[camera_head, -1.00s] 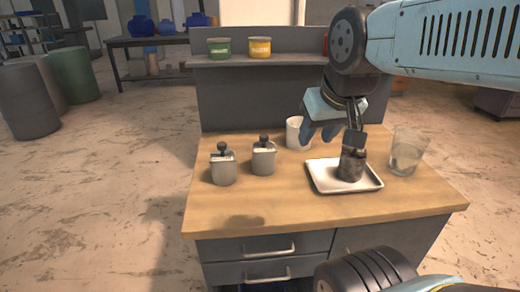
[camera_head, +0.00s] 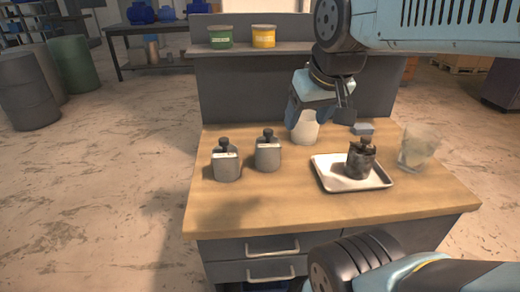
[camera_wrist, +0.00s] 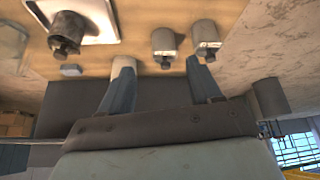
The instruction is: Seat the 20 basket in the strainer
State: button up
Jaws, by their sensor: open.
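Two grey canisters with dark knobs and pale labels, one at left (camera_head: 226,168) and one at right (camera_head: 267,156), stand upright on the wooden bench. A darker canister with a knob (camera_head: 360,163) stands on a white tray (camera_head: 330,181) at the right. The labels are too small to read, so I cannot tell which is the 20 basket or the strainer. My gripper (camera_head: 322,108) is open and empty above the back of the bench, left of the tray. In the wrist view its fingers (camera_wrist: 160,85) are spread apart, with the canisters beyond them.
A white cup (camera_head: 304,130) stands behind my gripper, partly hidden. A glass (camera_head: 416,147) stands right of the tray, and a small grey block (camera_head: 363,128) lies behind it. A shelf with tins (camera_head: 263,37) rises behind. The front of the bench is clear.

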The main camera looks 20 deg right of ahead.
jog(key=w+n+g, duration=0.3)
jog(key=w+n, duration=0.3)
jog(key=w, duration=0.7)
jog(key=n+g, duration=0.2)
jog(key=n, duration=0.3)
send_near(268, 130)
jog(key=f, duration=0.5)
jog(key=shift+w+a+f, duration=0.25)
jog(key=shift+f, duration=0.05)
jog(key=shift+s+d+f, duration=0.1)
jog(key=shift+d+f, duration=0.05)
jog(key=shift+f, duration=1.2)
jog(key=shift+s+d+f, duration=0.1)
jog(key=shift+f, duration=1.3)
grip_shut()
